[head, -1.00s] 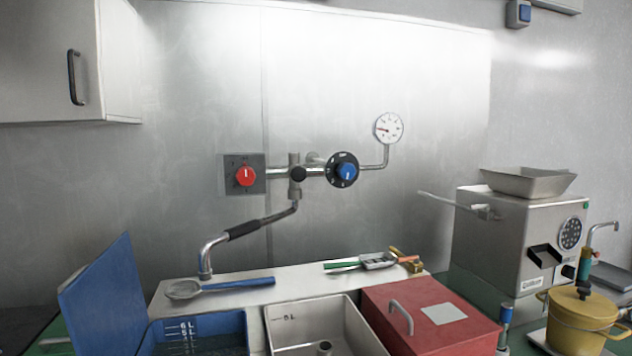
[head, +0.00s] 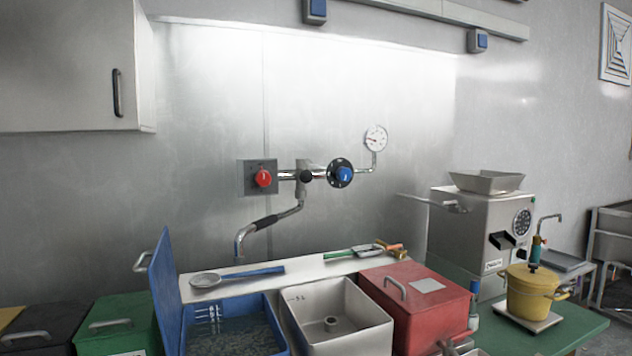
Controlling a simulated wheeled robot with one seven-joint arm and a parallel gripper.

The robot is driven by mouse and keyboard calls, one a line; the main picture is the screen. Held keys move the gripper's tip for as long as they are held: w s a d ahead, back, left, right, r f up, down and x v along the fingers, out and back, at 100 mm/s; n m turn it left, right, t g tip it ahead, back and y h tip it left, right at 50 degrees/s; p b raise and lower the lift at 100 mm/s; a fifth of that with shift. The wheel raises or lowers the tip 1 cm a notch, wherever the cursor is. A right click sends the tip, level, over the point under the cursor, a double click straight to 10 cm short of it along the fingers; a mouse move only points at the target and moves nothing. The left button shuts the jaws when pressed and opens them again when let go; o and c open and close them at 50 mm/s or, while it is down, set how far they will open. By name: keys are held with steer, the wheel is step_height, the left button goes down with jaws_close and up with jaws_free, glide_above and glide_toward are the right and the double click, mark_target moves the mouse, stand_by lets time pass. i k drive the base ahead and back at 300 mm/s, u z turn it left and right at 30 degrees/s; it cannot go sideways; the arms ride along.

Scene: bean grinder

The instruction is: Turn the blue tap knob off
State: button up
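The blue tap knob (head: 345,174) sits on a round black dial at the right end of the wall-mounted tap fitting. The red knob (head: 263,178) sits on a grey square plate at the fitting's left end. The tap spout (head: 268,221) bends down and left from the fitting, with a black sleeve, towards the blue-walled basin. I cannot read the dial marks around the blue knob. My gripper does not show in the head view.
A water-filled blue basin (head: 271,310), a grey sink (head: 340,318) and a red lidded box (head: 433,284) stand below the tap. A pressure gauge (head: 376,138) is right of the knob. The grinder (head: 468,240) and a yellow pot (head: 530,293) stand at right.

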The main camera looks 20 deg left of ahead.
mark_target(342, 172)
steer(key=u, duration=0.9)
steer(key=i, duration=0.35)
steer(key=u, duration=0.1)
